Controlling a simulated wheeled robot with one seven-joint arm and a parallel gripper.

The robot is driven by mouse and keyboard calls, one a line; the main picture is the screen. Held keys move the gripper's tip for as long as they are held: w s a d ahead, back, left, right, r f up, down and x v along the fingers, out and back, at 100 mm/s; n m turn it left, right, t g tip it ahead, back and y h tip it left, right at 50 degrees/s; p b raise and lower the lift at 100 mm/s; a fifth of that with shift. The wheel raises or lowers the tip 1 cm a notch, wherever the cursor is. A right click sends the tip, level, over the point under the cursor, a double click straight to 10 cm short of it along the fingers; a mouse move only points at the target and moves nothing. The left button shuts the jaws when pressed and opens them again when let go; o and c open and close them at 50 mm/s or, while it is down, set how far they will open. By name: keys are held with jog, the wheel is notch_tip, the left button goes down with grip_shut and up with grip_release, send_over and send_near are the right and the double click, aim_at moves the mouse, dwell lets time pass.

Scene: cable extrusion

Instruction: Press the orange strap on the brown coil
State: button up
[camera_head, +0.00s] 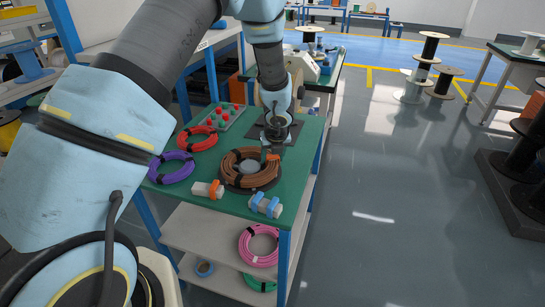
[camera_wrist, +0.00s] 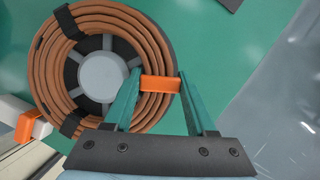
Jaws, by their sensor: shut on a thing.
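The brown coil (camera_head: 240,161) lies on a dark round holder with a grey hub on the green table top. In the wrist view the coil (camera_wrist: 55,65) fills the upper left, with black bands around it. My gripper (camera_wrist: 160,80) is over the coil's edge, its two green fingers on either side of the orange strap (camera_wrist: 160,84). The fingers are shut on the strap, which spans between them and lies across the coil's outer windings. In the head view the strap (camera_head: 272,156) shows just below my gripper (camera_head: 270,147). Whether the strap touches the coil is hard to tell.
A purple coil (camera_head: 171,167) and a red coil (camera_head: 197,139) lie left of the brown coil. An orange-and-white dispenser (camera_head: 208,189) and a blue one (camera_head: 265,206) stand at the front edge. A control panel with red buttons (camera_head: 222,117) is behind. A pink coil (camera_head: 259,246) is on the lower shelf.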

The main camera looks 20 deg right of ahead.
jog(key=shift+f, duration=0.15)
dwell(0.8)
jog(key=o, duration=1.1)
jog(key=shift+c, duration=0.2)
jog(key=shift+w+a, duration=0.1)
jog(key=shift+r+p, duration=0.45)
notch_tip(320, 180, up, 7)
jog(key=p, duration=0.7)
jog(key=shift+r, duration=0.2)
jog(key=shift+f, duration=0.1)
